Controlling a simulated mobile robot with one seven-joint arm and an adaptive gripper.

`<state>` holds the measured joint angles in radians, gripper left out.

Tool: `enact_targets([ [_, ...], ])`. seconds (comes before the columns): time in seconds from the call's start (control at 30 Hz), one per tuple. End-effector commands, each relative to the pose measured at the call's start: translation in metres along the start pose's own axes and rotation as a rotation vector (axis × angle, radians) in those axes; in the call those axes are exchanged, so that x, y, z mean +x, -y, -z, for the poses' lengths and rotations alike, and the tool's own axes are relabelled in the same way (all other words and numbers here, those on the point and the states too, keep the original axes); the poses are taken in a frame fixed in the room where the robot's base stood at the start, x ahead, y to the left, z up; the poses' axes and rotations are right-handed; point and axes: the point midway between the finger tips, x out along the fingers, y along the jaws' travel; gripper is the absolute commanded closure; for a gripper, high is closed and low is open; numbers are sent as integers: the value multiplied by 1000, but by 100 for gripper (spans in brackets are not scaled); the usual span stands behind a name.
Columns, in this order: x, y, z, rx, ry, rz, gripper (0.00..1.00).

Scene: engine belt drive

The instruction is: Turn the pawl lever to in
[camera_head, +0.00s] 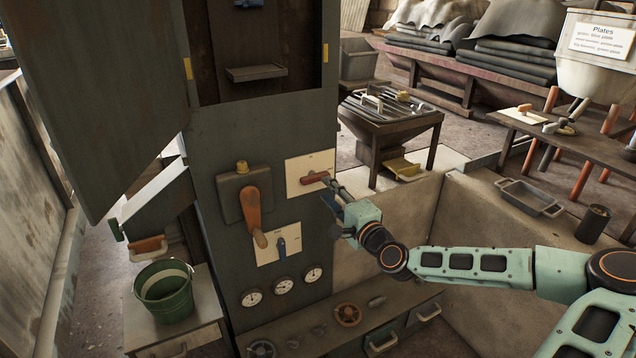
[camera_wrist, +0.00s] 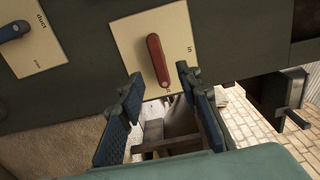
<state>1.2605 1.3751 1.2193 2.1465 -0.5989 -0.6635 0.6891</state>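The pawl lever appears to be the red lever (camera_head: 314,178) on a cream plate (camera_head: 295,187) on the dark panel. In the wrist view the red lever (camera_wrist: 158,60) points down the picture toward a small, partly hidden mark, and the word "in" stands to its right on the plate (camera_wrist: 126,42). My gripper (camera_head: 331,190) is in front of the plate, close to the lever's free end. In the wrist view my gripper (camera_wrist: 160,78) is open, with one blue-padded finger on each side of the lever's lower end. No clear contact shows.
A blue lever (camera_head: 282,247) on its own plate and a large orange handle (camera_head: 252,210) are close by on the panel. Several gauges (camera_head: 283,286) sit below. A low wall (camera_head: 480,225) stands right of the panel. A green bucket (camera_head: 165,293) stands at left.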

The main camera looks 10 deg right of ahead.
Motion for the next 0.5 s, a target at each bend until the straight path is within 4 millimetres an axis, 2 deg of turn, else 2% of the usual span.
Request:
enact_targets([
  [0.03,11,-1,-2,-1,3,1,68],
  [0.2,40,-1,-2,-1,2,-1,68],
  [0.33,56,-2,-1,0,2,-2,68],
  [0.5,65,-1,-1,0,2,-3,68],
])
